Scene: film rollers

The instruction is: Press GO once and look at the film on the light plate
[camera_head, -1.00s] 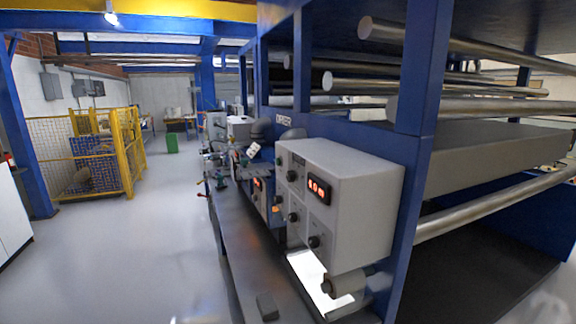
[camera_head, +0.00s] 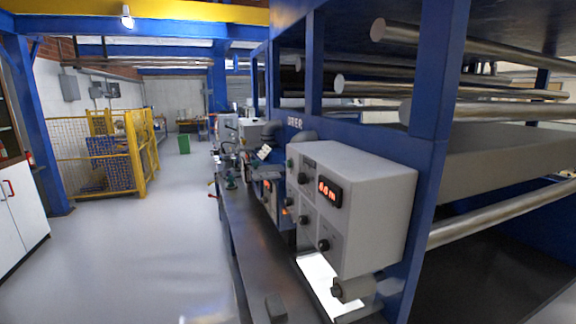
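A grey control box (camera_head: 375,205) is mounted on the blue machine frame. It has dark knobs on its left face and a lit orange display (camera_head: 329,191), whose digits are too small to read surely. A bright white plate (camera_head: 318,279) lies under the box and looks lit. A short roller (camera_head: 356,288) stands at its right and partly hides it. No film can be made out clearly on the plate. Neither of my grippers is in view.
A dark bench (camera_head: 250,240) runs along the machine, with a small black block (camera_head: 275,306) at its near end. Long metal rollers (camera_head: 490,222) cross the frame at right. Open grey floor (camera_head: 140,250) lies left, with a yellow mesh cage (camera_head: 110,160) and a white cabinet (camera_head: 22,215).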

